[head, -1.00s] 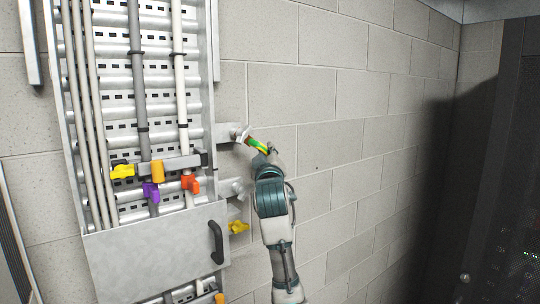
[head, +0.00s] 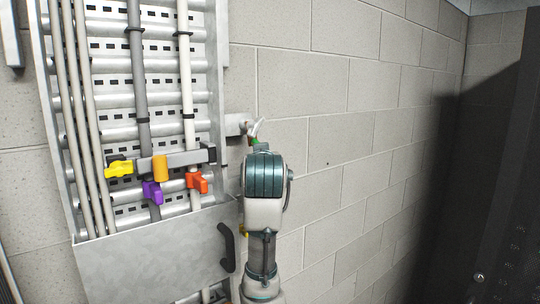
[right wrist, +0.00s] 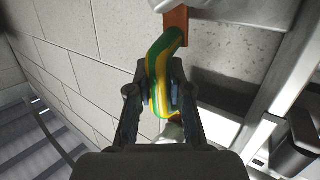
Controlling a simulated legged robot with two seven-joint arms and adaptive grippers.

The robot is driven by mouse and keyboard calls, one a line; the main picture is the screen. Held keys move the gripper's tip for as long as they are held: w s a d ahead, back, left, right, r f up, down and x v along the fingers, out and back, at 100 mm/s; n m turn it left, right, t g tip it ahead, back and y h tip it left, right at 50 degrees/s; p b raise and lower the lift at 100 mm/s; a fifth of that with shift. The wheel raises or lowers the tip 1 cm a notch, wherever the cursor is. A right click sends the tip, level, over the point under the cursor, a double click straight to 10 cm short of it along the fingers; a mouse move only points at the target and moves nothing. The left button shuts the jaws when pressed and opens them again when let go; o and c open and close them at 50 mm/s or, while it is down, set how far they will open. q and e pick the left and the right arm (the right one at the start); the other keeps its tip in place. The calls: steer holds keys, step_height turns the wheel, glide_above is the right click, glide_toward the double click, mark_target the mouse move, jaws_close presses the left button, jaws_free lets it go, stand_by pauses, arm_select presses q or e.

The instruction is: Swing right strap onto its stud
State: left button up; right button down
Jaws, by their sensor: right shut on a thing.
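The green-and-yellow strap (right wrist: 168,55) shows close up in the right wrist view, with a flat copper end (right wrist: 176,30) meeting a pale metal part at the top. My right gripper (right wrist: 161,90) is shut on the strap's lower stretch. In the head view only a small green bit of the strap (head: 256,141) shows above my right wrist, below a pale metal piece (head: 257,127) at the upper wall bracket (head: 236,124). My right arm hides the rest, including the lower bracket area. I cannot make out the stud clearly. My left gripper is not in view.
Left of the strap stands a cable ladder with pipes, a purple valve handle (head: 153,193), an orange handle (head: 197,182) and a yellow handle (head: 119,169). A grey panel with a black handle (head: 227,247) lies below. The block wall to the right is bare.

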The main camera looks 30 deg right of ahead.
steer(key=shift+s+a+r+m+p, duration=0.15)
steer(key=shift+a+r+m+p, duration=0.2)
steer(key=shift+a+m, duration=0.2)
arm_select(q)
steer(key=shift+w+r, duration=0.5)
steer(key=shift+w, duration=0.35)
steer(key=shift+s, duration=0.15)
arm_select(e)
steer(key=c, duration=1.1)
jaws_free()
steer(key=shift+y, duration=0.3)
steer(key=shift+c, duration=0.2)
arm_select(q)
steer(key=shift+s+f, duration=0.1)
arm_select(e)
steer(key=shift+o, duration=0.4)
steer(key=shift+a+f, duration=0.1)
steer(key=shift+f, duration=0.05)
steer(key=v, duration=1.2)
steer(key=shift+w+a, duration=0.25)
